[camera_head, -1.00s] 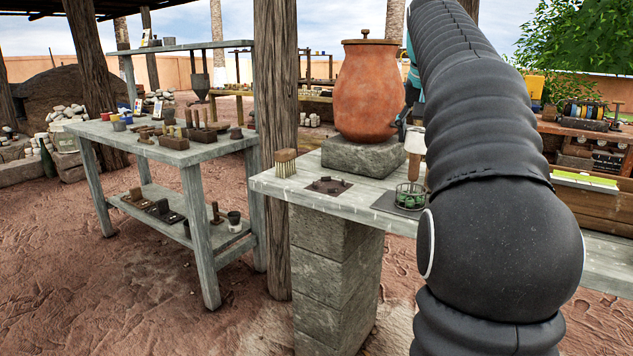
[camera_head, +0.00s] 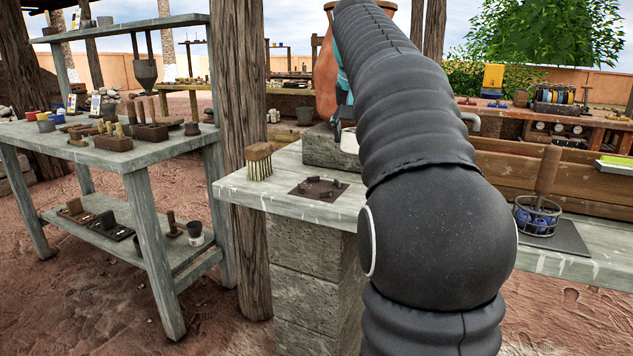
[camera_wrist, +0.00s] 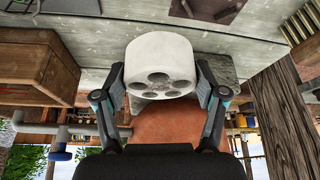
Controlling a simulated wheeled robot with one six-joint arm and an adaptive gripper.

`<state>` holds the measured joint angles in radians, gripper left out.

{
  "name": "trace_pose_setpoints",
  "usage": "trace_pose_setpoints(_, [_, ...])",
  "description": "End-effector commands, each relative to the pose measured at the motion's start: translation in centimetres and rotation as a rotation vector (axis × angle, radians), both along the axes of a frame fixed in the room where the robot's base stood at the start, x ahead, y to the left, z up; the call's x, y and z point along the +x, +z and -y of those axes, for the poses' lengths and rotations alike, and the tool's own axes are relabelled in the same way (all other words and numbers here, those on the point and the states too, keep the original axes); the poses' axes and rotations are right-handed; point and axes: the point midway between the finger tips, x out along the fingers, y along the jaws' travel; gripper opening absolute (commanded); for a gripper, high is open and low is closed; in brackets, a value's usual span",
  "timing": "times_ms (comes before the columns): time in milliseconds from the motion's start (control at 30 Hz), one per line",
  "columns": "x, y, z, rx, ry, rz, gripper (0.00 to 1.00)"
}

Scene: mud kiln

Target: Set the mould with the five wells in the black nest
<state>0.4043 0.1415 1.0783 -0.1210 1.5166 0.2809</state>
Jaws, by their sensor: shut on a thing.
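The mould is a thick white round block (camera_wrist: 160,62) with five round wells in its face, seen in the wrist view. My gripper (camera_wrist: 162,85) is shut on its sides, one finger on each. In the head view only a white sliver of the mould (camera_head: 349,141) shows beside my arm, which hides the rest. The black nest (camera_head: 318,189) is a dark square plate with short raised blocks on the grey bench, left of my arm and empty. Part of a dark plate (camera_wrist: 207,8) shows at the top edge of the wrist view. The mould is apart from the nest.
A wire basket with blue pieces (camera_head: 537,215) is at the right. A post (camera_head: 240,150) rises beside the bench's left end.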

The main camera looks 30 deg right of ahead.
Motion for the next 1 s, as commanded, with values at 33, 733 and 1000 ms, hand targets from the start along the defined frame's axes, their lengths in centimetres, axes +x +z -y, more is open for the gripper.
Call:
trace_pose_setpoints(33, [0.5,-0.9,-1.0,-0.001,0.005,-0.001,0.2])
trace_pose_setpoints(733, [3.7,-7.5,-6.6,0.0,-0.006,-0.001,0.2])
trace_pose_setpoints(1000, [3.8,-8.7,-6.5,-0.001,-0.005,0.002,0.2])
